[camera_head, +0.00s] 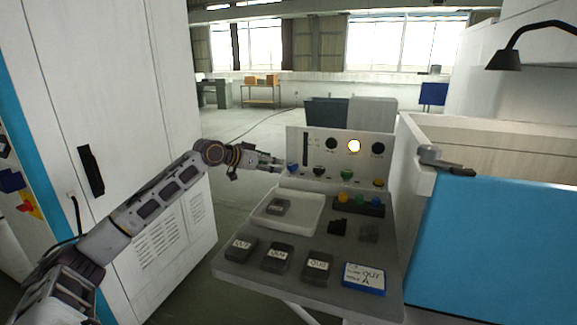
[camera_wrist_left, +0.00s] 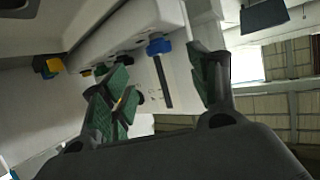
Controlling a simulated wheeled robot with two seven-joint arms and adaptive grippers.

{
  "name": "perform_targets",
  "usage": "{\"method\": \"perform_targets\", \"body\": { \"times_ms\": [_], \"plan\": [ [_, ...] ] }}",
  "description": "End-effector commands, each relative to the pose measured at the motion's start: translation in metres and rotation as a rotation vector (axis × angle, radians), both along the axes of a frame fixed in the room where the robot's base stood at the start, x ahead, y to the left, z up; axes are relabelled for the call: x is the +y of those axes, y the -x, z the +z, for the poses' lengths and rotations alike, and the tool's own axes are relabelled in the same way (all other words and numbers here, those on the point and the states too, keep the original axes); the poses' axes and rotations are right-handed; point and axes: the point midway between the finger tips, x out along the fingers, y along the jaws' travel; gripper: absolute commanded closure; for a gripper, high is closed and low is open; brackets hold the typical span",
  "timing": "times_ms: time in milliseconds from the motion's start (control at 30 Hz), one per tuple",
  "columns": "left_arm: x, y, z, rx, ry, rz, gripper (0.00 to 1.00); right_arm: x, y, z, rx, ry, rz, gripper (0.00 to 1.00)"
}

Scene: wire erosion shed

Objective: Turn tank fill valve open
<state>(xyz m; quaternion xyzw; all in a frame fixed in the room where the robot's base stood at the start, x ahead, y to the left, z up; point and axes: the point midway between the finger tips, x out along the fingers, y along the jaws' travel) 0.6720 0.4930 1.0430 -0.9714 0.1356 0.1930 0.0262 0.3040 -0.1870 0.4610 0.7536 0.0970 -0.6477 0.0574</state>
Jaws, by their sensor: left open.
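The control panel (camera_head: 305,149) stands upright at the back of a grey console. I cannot read which is the tank fill valve. My left gripper (camera_head: 281,165) is at the panel's left end, close to the blue knob. In the left wrist view the blue knob (camera_wrist_left: 158,47) with a dark bar lies between the open, green-padded fingers. Contact cannot be told. My right gripper is not in view.
The console holds a white tray (camera_head: 265,222) with a dark block, several labelled dark blocks in front, and a blue-edged card (camera_head: 363,279). A blue-sided tank (camera_head: 490,250) stands right; a white cabinet (camera_head: 120,130) stands left.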

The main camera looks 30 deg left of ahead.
Motion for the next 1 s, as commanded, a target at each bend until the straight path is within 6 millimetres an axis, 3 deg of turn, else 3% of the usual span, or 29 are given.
{"method": "perform_targets", "body": {
  "times_ms": [1000],
  "plan": [
    [-0.015,-0.052,-0.022,0.0,0.001,-0.001,0.4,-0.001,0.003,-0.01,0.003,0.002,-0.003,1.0]
  ]
}}
